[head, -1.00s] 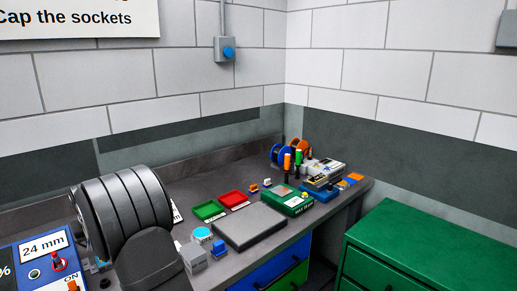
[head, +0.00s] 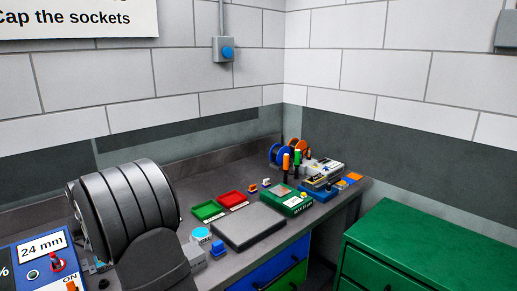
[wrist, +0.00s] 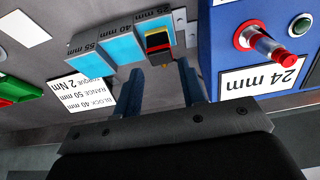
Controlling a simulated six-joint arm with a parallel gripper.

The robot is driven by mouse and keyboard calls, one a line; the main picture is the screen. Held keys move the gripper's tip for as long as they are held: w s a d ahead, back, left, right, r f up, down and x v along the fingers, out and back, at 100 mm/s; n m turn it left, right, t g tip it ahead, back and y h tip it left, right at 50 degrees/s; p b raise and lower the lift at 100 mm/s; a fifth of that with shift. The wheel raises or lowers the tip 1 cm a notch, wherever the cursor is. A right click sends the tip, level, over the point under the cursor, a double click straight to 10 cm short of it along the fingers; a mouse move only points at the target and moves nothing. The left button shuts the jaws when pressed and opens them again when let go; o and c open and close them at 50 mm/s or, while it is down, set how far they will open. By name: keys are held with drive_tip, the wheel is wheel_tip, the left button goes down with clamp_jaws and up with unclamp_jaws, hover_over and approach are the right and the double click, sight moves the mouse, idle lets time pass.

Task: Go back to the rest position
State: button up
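My gripper (wrist: 158,75) shows in the wrist view with its two dark fingers apart and nothing between them. In the head view my dark ribbed arm (head: 125,210) fills the lower left; the gripper is hidden there.
A blue panel reading 24 mm (head: 40,248) with a red-tipped lever stands at the left. The bench holds green (head: 208,210) and red (head: 232,199) trays, a grey plate (head: 248,226) and a green box (head: 287,200). A green cabinet (head: 430,245) stands at the right.

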drive_tip(key=v, duration=0.6)
drive_tip(key=x, duration=1.2)
drive_tip(key=shift+f, duration=0.35)
drive_tip(key=r, duration=0.5)
drive_tip(key=shift+w+d+r, duration=0.2)
drive_tip(key=shift+d+r, duration=0.05)
drive_tip(key=shift+d, duration=0.15)
drive_tip(key=w+d+r, duration=0.3)
drive_tip(key=d+r, duration=0.3)
drive_tip(key=d, duration=0.4)
drive_tip(key=w+d+f, duration=0.1)
drive_tip(key=w+d, duration=0.2)
drive_tip(key=d, duration=0.7)
drive_tip(key=w+d+f, duration=0.1)
drive_tip(key=w+d, duration=0.2)
drive_tip(key=d, duration=0.7)
drive_tip(key=a+f, duration=0.2)
drive_tip(key=a, duration=0.2)
drive_tip(key=a+f, duration=0.5)
drive_tip(key=a, duration=0.2)
drive_tip(key=shift+a+f, duration=0.3)
drive_tip(key=shift+f, duration=0.05)
drive_tip(key=shift+a+f, duration=0.1)
drive_tip(key=shift+f, duration=0.35)
